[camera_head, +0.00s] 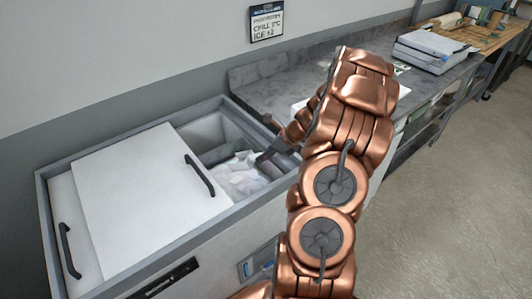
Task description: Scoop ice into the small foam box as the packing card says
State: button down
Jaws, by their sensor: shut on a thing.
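The packing card (267,22) hangs on the wall; its lower lines seem to read "CHILL", a temperature and "ICE x2", and its top line is too small to read. Whitish ice (240,178) lies in the open right part of the ice bin (222,215). My gripper (273,140) is at the bin's right rim, shut on a dark tool, apparently the scoop (264,158), which reaches over the ice. My arm hides much of the gripper. A white edge (298,107) on the counter behind my arm may be the foam box; most of it is hidden.
A white lid (140,195) with dark handles covers the bin's left part. A grey counter (280,88) runs along the wall to the right, with a stack of white things (432,50) on it. The floor at right is clear.

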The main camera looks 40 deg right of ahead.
notch_tip(320, 180, down, 12)
jog(key=w+a+g+b, duration=0.1)
jog(key=w+a+b, duration=0.15)
jog(key=b, duration=0.35)
notch_tip(320, 180, up, 18)
jog(key=t+y+p, duration=0.1)
jog(key=t+y, duration=0.1)
jog(key=t, duration=0.3)
send_over(259, 154)
jog(key=shift+w+f, duration=0.1)
jog(key=shift+f, duration=0.1)
dwell(3.2)
jog(key=shift+w, duration=0.1)
dwell(0.4)
